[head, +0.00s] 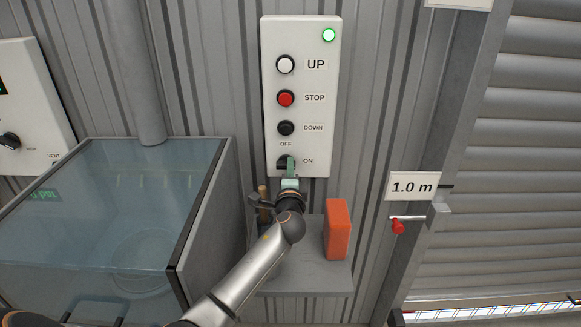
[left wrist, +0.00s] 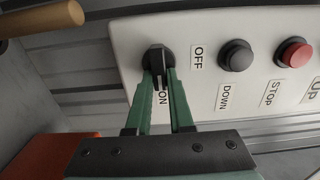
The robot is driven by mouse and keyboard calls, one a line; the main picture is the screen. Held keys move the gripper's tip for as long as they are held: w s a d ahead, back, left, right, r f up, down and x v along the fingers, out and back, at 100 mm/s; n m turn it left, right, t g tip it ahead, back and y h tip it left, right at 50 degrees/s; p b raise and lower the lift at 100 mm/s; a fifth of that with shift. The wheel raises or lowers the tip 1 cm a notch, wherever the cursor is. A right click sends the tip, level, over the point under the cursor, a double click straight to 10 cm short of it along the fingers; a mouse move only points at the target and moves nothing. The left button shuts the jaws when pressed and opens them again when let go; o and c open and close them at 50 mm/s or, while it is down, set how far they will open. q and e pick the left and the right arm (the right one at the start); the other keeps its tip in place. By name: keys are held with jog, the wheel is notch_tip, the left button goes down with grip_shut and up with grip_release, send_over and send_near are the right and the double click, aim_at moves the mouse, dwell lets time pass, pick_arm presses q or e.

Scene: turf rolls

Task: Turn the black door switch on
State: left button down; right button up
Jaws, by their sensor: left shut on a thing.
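The black door switch (head: 283,162) is a rotary knob at the bottom of a white control panel (head: 270,60), with OFF printed above it and ON to its right. My left gripper (head: 290,168) has its green fingers closed on the knob, covering part of it. In the left wrist view the fingertips (left wrist: 158,75) sit on both sides of the knob's black grip (left wrist: 157,58). The grip seems to point toward the ON label, partly hidden by the fingers, but its exact angle is hard to tell. My right gripper is not in view.
The panel has a white UP button (head: 285,64), a red STOP button (head: 285,98), a black DOWN button (head: 286,128) and a lit green lamp (head: 329,35). An orange block (head: 337,229) stands on a grey shelf (head: 318,279) below. A glass-topped box (head: 110,190) is at the left.

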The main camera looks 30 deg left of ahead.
pick_arm(q)
jog(key=shift+r, duration=0.1)
dwell(0.4)
jog(key=c, duration=0.8)
grip_release()
jog(key=b+v, duration=0.1)
jog(key=v, duration=1.1)
jog(key=shift+s, duration=0.25)
jog(key=shift+d, duration=0.1)
jog(key=s+d+f+n+g+h, duration=0.1)
jog(key=s+d+f+h, duration=0.2)
jog(key=f, duration=0.4)
jog(key=s+d+f+n+g+h, duration=0.1)
jog(key=s+d+f+h, duration=0.15)
jog(key=f, duration=0.45)
jog(key=s+d+f+n+g+h, duration=0.1)
jog(key=s+d+f+h, duration=0.1)
jog(key=s+f, duration=0.35)
jog(key=s+d+f+n+g+h, duration=0.3)
jog(key=s+d+f+n, duration=0.3)
jog(key=s+f, duration=0.5)
jog(key=s+d+h, duration=0.1)
jog(key=s, duration=0.2)
jog(key=shift+n, duration=0.3)
